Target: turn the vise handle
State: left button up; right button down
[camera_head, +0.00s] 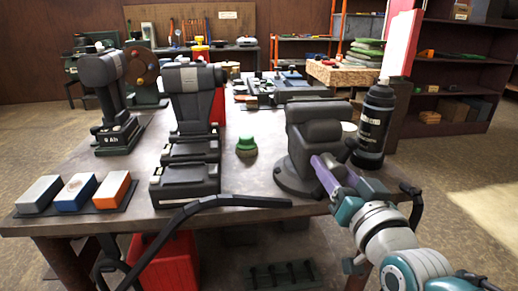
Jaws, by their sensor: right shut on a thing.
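The dark grey vise (302,150) stands on its round base at the right front of the workbench (262,184). My right gripper (330,172) reaches in from the lower right and is against the vise's front right side. It is shut on the vise handle, which is mostly hidden by the gripper and the vise, so its angle cannot be told. My left gripper is not in view.
A black bottle (375,120) stands close behind my right gripper. A green-topped knob-like object (246,145) sits left of the vise. A black bent bar (215,200) crosses the bench's front edge. Three colored blocks (76,192) lie at the left. Bare benchtop shows around the green-topped object.

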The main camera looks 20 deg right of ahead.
jog(key=n, duration=0.4)
jog(key=shift+r+p, duration=0.1)
jog(key=shift+p, duration=0.2)
jog(key=shift+n, duration=0.9)
jog(key=shift+c, duration=1.7)
grip_release()
jog(key=s+a+p, duration=0.1)
jog(key=s+a, duration=0.1)
jog(key=s, duration=0.7)
jog(key=shift+s+p, duration=0.3)
jog(key=shift+s, duration=0.1)
